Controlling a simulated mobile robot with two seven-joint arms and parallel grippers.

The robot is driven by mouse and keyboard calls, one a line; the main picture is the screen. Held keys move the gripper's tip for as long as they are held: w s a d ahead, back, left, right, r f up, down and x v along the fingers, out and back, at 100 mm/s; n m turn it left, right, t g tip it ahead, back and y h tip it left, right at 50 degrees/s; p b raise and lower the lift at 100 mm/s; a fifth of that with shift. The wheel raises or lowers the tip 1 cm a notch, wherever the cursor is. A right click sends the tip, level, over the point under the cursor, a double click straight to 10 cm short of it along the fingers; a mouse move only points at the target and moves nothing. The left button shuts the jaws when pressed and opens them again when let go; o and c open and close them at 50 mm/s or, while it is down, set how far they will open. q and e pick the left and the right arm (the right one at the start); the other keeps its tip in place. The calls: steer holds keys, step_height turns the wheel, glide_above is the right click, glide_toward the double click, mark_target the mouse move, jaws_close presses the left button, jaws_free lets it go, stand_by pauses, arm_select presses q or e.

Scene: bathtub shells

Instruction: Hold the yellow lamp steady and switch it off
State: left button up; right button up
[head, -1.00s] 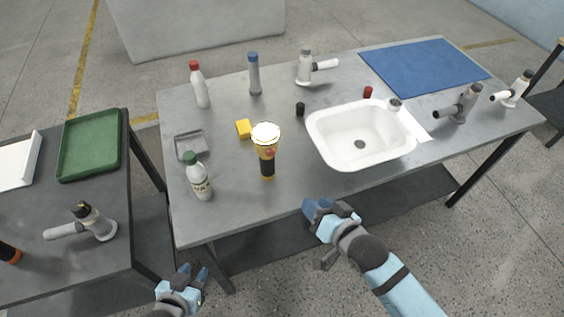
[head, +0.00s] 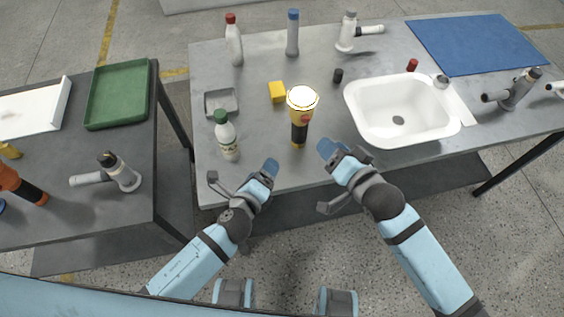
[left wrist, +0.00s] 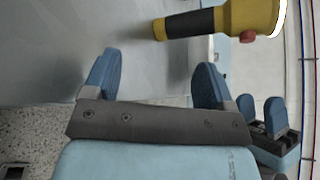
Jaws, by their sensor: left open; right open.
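The yellow lamp (head: 299,117) stands upright on the grey table, with a black lower grip, a red button on its side and a bright white top that looks lit. My left gripper (head: 270,167) is open and empty at the table's front edge, in front and left of the lamp. Its blue fingers (left wrist: 152,85) are apart in the left wrist view, with the lamp beyond them. My right gripper (head: 328,149) is open and empty, in front and right of the lamp, not touching it.
A white bottle with green cap (head: 226,136) stands left of the lamp. A yellow block (head: 277,92) and grey dish (head: 221,103) lie behind it. The white basin (head: 362,118) is to the right. A side table at left holds a green tray (head: 97,124).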

mark_target(297, 129)
arm_select(q)
steer(key=d+m, duration=0.1)
steer(key=m, duration=0.2)
steer(key=w+d+r+m+t, duration=0.1)
steer(key=m, duration=0.2)
steer(key=d+m, duration=0.1)
steer(key=m, duration=0.1)
steer(key=shift+w+d+r+m+t+h, duration=0.25)
steer(key=shift+w+r+m+t+h, duration=0.1)
steer(key=shift+r+m+t+h, duration=0.05)
steer(key=m, duration=0.1)
steer(key=d+r+m+t, duration=0.1)
steer(key=m, duration=0.1)
steer(key=shift+w+d+h, duration=0.15)
steer(key=shift+h, duration=0.15)
steer(key=x, duration=1.3)
steer(key=shift+w+d, duration=0.1)
steer(key=shift+w, duration=0.1)
steer(key=c, duration=1)
steer(key=shift+c, duration=0.5)
arm_select(e)
jaws_close()
